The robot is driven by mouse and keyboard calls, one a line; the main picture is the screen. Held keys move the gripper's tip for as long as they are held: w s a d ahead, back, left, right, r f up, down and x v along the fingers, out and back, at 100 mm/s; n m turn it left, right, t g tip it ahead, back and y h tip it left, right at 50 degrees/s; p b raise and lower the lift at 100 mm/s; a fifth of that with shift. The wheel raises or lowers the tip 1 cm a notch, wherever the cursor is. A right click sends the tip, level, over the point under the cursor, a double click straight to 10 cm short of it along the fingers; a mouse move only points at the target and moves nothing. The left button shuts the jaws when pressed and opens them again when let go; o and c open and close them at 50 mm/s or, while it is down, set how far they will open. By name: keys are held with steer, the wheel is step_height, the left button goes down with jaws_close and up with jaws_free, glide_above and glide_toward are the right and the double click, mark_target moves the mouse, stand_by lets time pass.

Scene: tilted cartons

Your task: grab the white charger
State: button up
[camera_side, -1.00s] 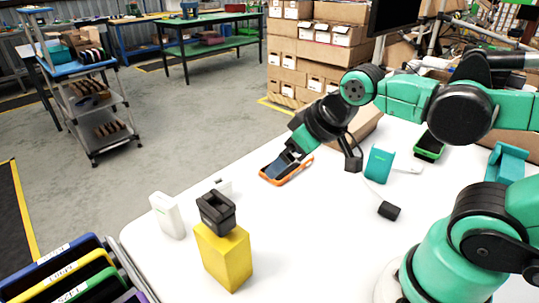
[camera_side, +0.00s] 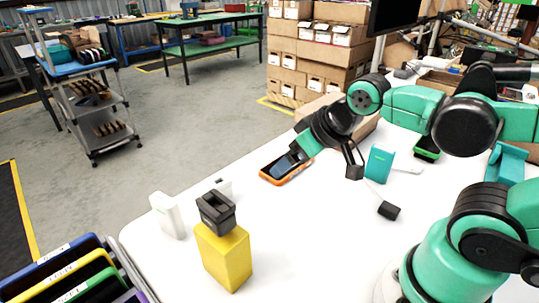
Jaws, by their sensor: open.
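A white upright block (camera_side: 167,215) stands at the left of the white table. A smaller white piece (camera_side: 222,187) lies behind the yellow box, partly hidden by the black item on it. Either could be the white charger; I cannot tell which. My gripper (camera_side: 290,163) is open, tilted down to the left over an orange-edged phone (camera_side: 270,176). It hides part of the phone, and I cannot tell whether it touches it. Both white pieces are to the left of my gripper, clear of it.
A yellow box (camera_side: 226,258) with a black item (camera_side: 216,211) on top stands at front. A teal box (camera_side: 379,164), a black plug-like block (camera_side: 388,211) and a green-edged device (camera_side: 427,149) are to the right. Coloured trays (camera_side: 75,275) stand front left. The table's middle is clear.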

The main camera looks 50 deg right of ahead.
steer(key=m+g+y, duration=0.5)
steer(key=m+y, duration=0.5)
steer(key=m, duration=0.6)
glide_above(228, 178)
steer(key=d, duration=0.2)
step_height(228, 178, down, 6)
steer(key=r, duration=0.1)
steer(key=f+m+y, duration=0.1)
steer(key=f+m, duration=0.1)
steer(key=f+y, duration=0.1)
steer(key=f, duration=0.1)
steer(key=shift+w+d+m+y, duration=0.15)
steer(key=shift+d+m+y, duration=0.15)
steer(key=shift+m, duration=0.1)
steer(key=shift+d+f+m+y, duration=0.1)
steer(key=shift+f+m+y, duration=0.2)
steer(key=shift+f, duration=0.3)
steer(key=shift+s+x, duration=0.2)
steer(key=shift+x, duration=2.6)
jaws_close()
